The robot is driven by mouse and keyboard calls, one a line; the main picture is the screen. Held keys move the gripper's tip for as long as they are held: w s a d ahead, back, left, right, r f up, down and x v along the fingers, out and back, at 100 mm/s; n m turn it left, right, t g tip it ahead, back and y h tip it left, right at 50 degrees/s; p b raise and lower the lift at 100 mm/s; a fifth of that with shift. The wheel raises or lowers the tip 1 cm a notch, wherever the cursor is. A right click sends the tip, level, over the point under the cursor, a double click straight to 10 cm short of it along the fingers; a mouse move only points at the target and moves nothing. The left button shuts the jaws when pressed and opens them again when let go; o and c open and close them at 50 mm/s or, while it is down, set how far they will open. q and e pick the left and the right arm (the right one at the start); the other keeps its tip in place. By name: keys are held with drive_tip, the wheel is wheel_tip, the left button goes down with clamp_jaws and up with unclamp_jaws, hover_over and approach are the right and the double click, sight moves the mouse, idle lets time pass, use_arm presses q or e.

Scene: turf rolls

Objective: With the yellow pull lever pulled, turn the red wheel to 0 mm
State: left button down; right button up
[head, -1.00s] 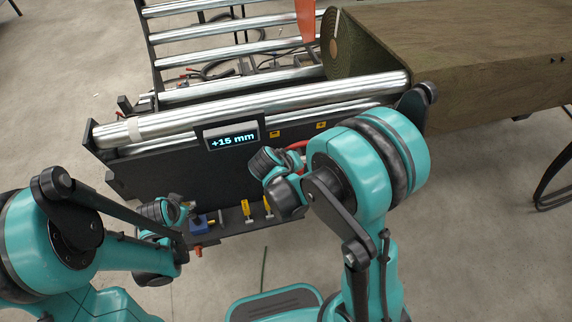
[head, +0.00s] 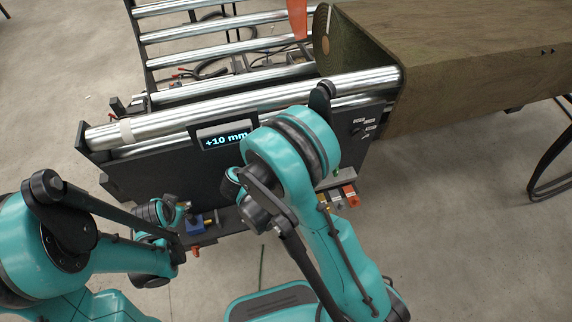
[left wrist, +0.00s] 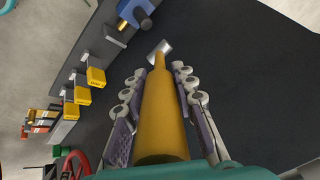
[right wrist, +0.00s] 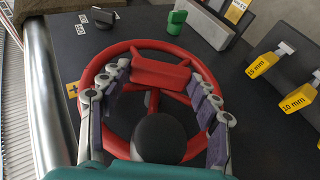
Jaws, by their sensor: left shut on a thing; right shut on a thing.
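The red wheel (right wrist: 190,62) fills the right wrist view, with a dark round hub below its red grip block (right wrist: 160,72). My right gripper (right wrist: 160,85) is shut on the wheel at that block. The yellow pull lever (left wrist: 163,110) runs up the middle of the left wrist view. My left gripper (left wrist: 158,90) is shut around it, with a finger on each side. In the head view the display (head: 226,138) reads +10 mm, its right end partly covered by my right arm. The wheel is hidden there behind my right arm.
Yellow tags (left wrist: 88,85) hang from the panel edge; two in the right wrist view read 15 mm and 10 mm. A blue block (left wrist: 138,14) and a green knob (right wrist: 177,22) sit nearby. Metal rollers (head: 250,95) and a large turf roll (head: 450,60) lie beyond the panel.

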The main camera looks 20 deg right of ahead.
drive_tip(key=shift+a+f, duration=0.15)
drive_tip(key=o, duration=1.7)
drive_tip(key=v, duration=1.1)
drive_tip(key=shift+s+a+r, duration=0.15)
drive_tip(key=shift+a+r, duration=0.1)
drive_tip(key=shift+r, duration=0.05)
